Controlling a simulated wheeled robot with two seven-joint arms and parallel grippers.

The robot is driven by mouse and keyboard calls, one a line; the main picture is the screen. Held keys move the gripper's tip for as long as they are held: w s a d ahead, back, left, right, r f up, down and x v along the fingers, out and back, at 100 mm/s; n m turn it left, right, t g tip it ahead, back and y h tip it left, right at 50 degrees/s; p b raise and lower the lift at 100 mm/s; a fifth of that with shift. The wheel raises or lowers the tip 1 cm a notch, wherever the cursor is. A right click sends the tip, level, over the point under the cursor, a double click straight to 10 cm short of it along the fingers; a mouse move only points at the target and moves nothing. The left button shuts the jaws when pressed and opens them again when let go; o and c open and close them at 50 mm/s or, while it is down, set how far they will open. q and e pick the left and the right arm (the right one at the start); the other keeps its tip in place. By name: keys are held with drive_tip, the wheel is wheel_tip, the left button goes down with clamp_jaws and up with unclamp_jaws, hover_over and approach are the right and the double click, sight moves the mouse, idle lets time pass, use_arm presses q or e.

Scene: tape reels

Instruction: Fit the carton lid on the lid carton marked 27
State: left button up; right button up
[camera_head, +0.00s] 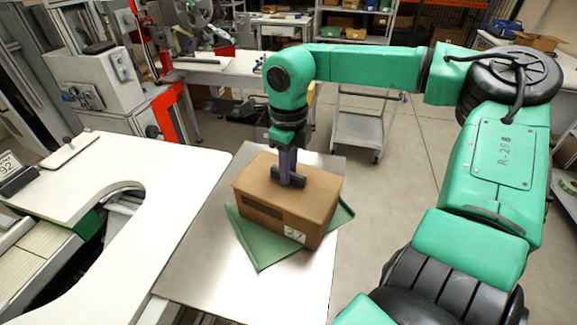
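A brown cardboard carton (264,218) stands upright on a green mat (256,252). A white label (294,234) on its front seems to read 27. The carton's top is closed by a flat brown surface, which looks like the carton lid (318,188); I cannot make out a clear seam between lid and carton. My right gripper (289,181) points straight down at the middle of this top, touching it or just above it. Its dark fingertips are small, and I cannot tell whether they are open or shut on something. My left gripper is out of view.
The mat lies askew on a shiny metal table (205,272). A white worktop (160,196) with a curved cutout adjoins on the left, with a 92 display (14,172) at its far left. A grey cart (358,130) stands behind. The metal table's front is clear.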

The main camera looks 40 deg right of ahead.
drive_tip(key=o, duration=0.3)
drive_tip(key=shift+r, duration=0.15)
wheel_tip(320, 180, up, 14)
drive_tip(key=shift+r+b, duration=0.15)
drive_tip(key=shift+b, duration=0.85)
